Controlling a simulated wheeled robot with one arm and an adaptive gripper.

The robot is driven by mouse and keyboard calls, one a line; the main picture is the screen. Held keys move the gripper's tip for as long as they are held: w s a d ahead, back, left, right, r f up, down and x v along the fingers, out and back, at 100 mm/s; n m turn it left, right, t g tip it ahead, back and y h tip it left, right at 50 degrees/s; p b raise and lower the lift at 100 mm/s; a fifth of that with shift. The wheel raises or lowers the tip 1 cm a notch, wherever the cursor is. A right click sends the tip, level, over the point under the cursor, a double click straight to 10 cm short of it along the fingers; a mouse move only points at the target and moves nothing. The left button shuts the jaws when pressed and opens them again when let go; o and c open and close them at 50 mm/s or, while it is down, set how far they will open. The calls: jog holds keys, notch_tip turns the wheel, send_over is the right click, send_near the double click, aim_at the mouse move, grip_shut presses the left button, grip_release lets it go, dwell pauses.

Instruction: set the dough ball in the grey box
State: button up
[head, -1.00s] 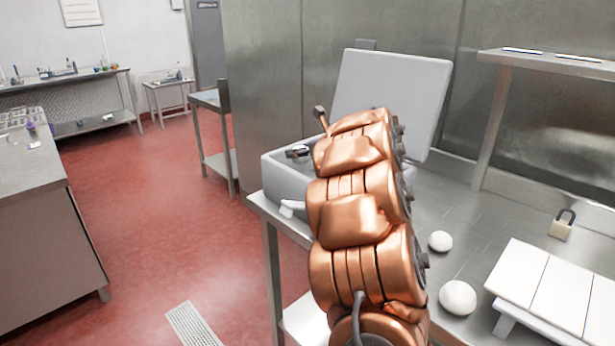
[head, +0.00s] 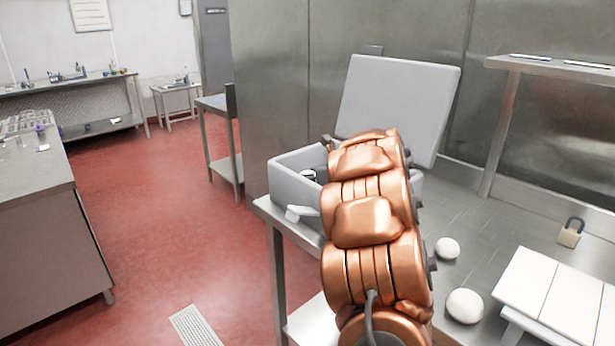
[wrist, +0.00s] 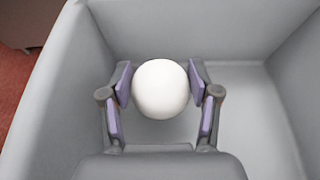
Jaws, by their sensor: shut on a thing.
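The grey box (head: 290,178) stands on the steel table with its lid (head: 398,108) raised at the back. In the wrist view, my gripper (wrist: 160,88) is shut on a white dough ball (wrist: 161,90), with a purple pad on each side of it. The ball is over the inside of the grey box (wrist: 50,95), whose walls surround it; I cannot tell whether it touches the floor of the box. In the head view my copper arm hides the held ball and most of my gripper.
Two more white balls, one smaller (head: 447,248) and one larger (head: 465,306), lie on the table right of my arm. A white slatted board (head: 560,300) and a padlock (head: 571,232) are further right. A shelf (head: 550,65) stands behind them.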

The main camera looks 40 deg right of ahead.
jog(key=shift+f+b, duration=0.5)
jog(key=shift+b, duration=0.2)
jog(key=o, duration=1.2)
jog(key=shift+o, duration=0.2)
jog(key=shift+r, duration=0.1)
jog(key=shift+r+p, duration=0.8)
jog(key=shift+p, duration=0.4)
jog(key=b+v, duration=0.2)
jog(key=v, duration=0.9)
jog(key=shift+s, duration=0.45)
